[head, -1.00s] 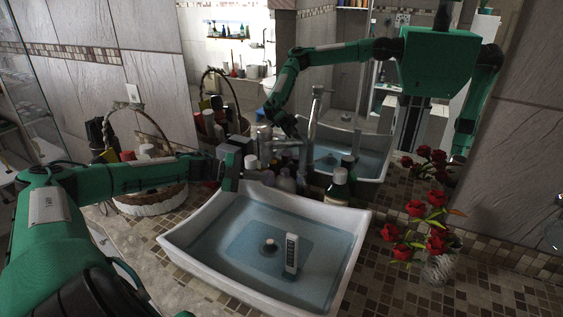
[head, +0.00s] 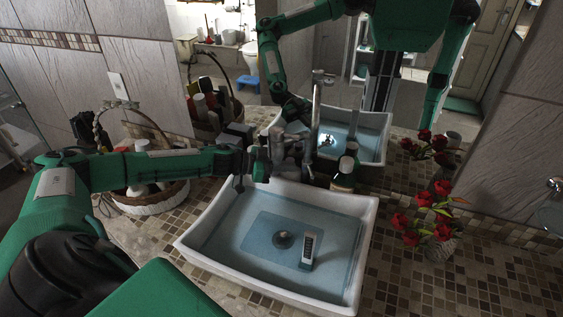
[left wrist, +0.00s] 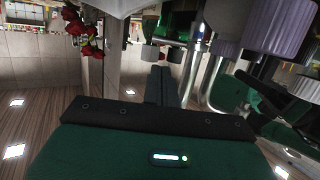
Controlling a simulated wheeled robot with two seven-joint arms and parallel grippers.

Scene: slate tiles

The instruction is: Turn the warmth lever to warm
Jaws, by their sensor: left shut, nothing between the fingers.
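A tall chrome tap (head: 316,108) stands upright behind the white basin (head: 190,250). A small chrome part tops it, but I cannot make out a marked warmth lever or its setting. My left gripper (head: 263,168) is at the basin's back left edge, left of the tap, and appears apart from it. In the left wrist view its fingers (left wrist: 161,84) are together with nothing between them. Chrome cylinders (left wrist: 196,68) show just right of the fingers; I cannot tell whether they belong to the tap. My right gripper is out of view.
Red flowers (head: 432,222) in a vase are farther right. A basket (head: 150,203) of bottles sits at left. A mirror behind reflects me.

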